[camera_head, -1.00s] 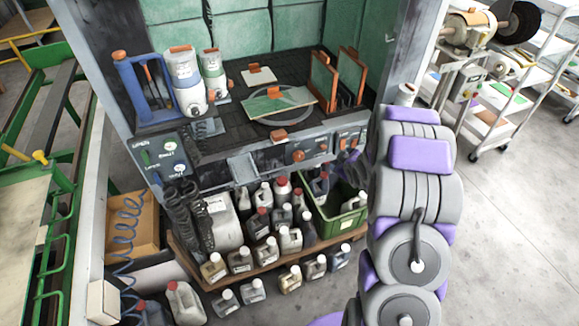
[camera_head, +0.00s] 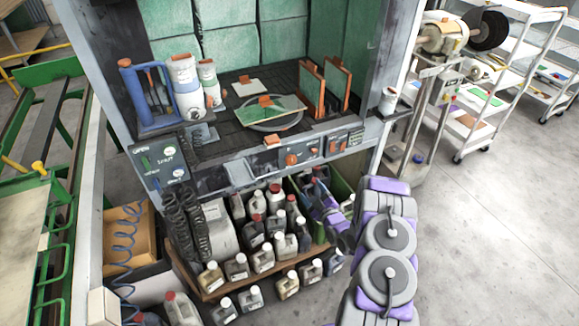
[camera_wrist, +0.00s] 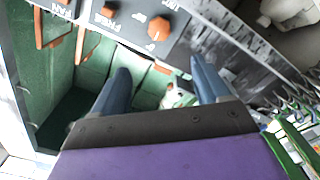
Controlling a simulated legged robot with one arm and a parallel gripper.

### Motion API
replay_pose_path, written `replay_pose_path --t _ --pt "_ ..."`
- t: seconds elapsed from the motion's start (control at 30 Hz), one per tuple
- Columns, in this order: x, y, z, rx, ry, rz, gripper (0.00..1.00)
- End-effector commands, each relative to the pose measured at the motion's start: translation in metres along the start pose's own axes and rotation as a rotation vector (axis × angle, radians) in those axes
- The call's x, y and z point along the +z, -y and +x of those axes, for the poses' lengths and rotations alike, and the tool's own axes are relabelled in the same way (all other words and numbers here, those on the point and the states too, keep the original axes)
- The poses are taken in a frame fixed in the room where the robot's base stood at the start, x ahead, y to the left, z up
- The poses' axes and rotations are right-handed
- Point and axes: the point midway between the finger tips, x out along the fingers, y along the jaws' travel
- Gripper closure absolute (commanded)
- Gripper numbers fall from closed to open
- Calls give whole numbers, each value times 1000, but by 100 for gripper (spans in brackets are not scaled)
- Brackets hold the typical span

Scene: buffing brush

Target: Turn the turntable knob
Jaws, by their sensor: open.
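The booth's front panel carries orange controls. One large orange knob (camera_head: 291,159) sits left of a second orange control (camera_head: 334,147); I cannot read which one is labelled for the turntable. The round grey turntable (camera_head: 268,122) is inside the booth with a green plate on it. In the wrist view a large orange knob (camera_wrist: 158,27) shows on the dark panel, beyond my fingertips. My gripper (camera_wrist: 160,72) is open, its two blue fingers apart with nothing held. In the head view it is small and partly hidden, just below the panel.
Several bottles stand on the wooden shelf (camera_head: 205,290) and in a green crate (camera_head: 341,188) under the panel, close to my arm. Open floor (camera_head: 480,240) lies to the right.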

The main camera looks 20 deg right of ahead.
Motion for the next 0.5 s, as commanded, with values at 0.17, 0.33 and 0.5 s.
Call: replay_pose_path --t 0.17,0.33,0.5 --pt "-2 2 27 -3 -4 -5 25" --pt "-3 3 60 -2 -3 -6 25" --pt "-2 4 90 -3 -2 -5 25"
